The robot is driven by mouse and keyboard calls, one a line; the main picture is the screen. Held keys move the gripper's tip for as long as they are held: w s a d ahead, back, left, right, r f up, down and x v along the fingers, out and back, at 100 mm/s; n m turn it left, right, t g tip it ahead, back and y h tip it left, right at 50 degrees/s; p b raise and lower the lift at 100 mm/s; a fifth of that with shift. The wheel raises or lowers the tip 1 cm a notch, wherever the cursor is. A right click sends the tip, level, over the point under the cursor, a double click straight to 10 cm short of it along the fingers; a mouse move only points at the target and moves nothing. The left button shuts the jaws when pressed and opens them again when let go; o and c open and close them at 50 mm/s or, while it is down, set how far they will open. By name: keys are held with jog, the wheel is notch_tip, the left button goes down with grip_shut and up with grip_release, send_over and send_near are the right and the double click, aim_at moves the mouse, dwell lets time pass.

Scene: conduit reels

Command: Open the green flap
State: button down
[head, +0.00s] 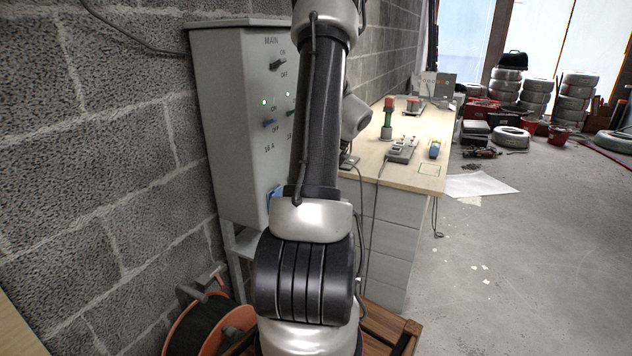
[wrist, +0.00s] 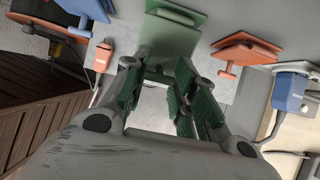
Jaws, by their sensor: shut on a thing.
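How far the flap stands open is hard to tell. In the head view my arm hides both the gripper and the green flap.
An orange flap (wrist: 240,50) and a blue plug (wrist: 290,92) are right of the gripper. An orange plug (wrist: 102,56) hangs at left. The workbench (head: 440,150) stands right of the cabinet, a cable reel (head: 205,325) below it. The floor (head: 530,240) at right is mostly clear.

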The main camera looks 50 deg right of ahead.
jog(key=shift+w+r+g+h, duration=0.15)
jog(key=shift+r+g, duration=0.35)
jog(key=shift+g, duration=0.2)
jog(key=shift+w+r+g+h, duration=0.15)
jog(key=shift+r+g, duration=0.3)
jog(key=shift+g, duration=0.25)
jog(key=c, duration=1.1)
grip_release()
jog(key=v, duration=1.2)
jog(key=shift+w+a, duration=0.1)
